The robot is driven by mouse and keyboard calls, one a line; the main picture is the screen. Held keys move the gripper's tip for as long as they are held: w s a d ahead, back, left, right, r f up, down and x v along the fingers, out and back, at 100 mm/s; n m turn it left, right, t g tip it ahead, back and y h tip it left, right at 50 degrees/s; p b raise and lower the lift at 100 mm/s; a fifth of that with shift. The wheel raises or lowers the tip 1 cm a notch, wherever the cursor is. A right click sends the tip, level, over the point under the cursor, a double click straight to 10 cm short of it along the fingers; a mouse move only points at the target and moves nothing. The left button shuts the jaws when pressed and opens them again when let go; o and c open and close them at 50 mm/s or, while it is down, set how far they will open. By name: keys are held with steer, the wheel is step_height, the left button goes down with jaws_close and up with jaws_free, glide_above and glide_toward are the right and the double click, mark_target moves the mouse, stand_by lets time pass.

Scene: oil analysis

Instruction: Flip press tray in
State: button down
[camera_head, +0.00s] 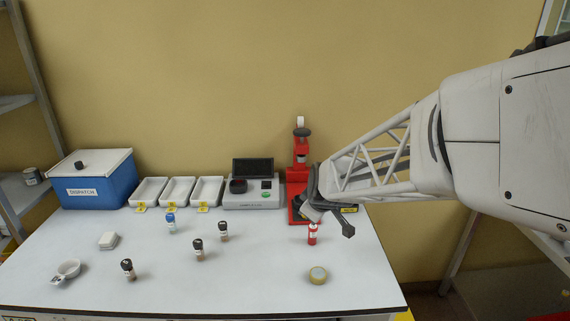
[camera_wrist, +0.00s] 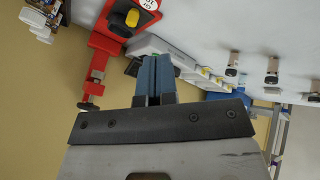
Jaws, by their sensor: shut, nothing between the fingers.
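The red press (camera_head: 299,160) stands at the back right of the table, with a dark knob on top and a red base. In the wrist view its red column (camera_wrist: 97,66) is to the left of my fingers. My gripper (camera_wrist: 154,62) is shut and empty, its two blue-grey fingers together. In the head view my arm comes from the right and my gripper is at the press's lower right side, hiding part of its base. In the wrist view a red part with a black and yellow piece (camera_wrist: 128,17) shows beyond the fingertips. I cannot clearly tell the press tray apart or its position.
A red bottle (camera_head: 312,235) stands in front of the press, with a tape roll (camera_head: 318,275) nearer the front. An instrument (camera_head: 252,195) stands left of the press, then white trays (camera_head: 148,191) and a blue dispatch box (camera_head: 97,187). Several vials (camera_head: 198,249) stand mid-table.

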steer(key=shift+n+t, duration=0.3)
steer(key=shift+n, duration=0.3)
steer(key=w+f, duration=0.1)
steer(key=w+a+f, duration=0.1)
steer(key=w+f, duration=0.1)
steer(key=shift+w+a, duration=0.2)
glide_toward(301, 217)
steer(key=a+f, duration=0.1)
steer(key=s+a+f, duration=0.1)
steer(key=f, duration=0.1)
steer(key=shift+s+a+f, duration=0.15)
steer(key=shift+a+f, duration=0.1)
steer(key=shift+w+d+f, duration=0.1)
steer(key=shift+w+d, duration=0.1)
steer(key=shift+w, duration=0.25)
steer(key=shift+w+d, duration=0.25)
steer(key=shift+w, duration=0.25)
steer(key=shift+w+d, duration=0.2)
steer(key=shift+w, duration=0.25)
steer(key=shift+w+d, duration=0.2)
steer(key=shift+w, duration=0.3)
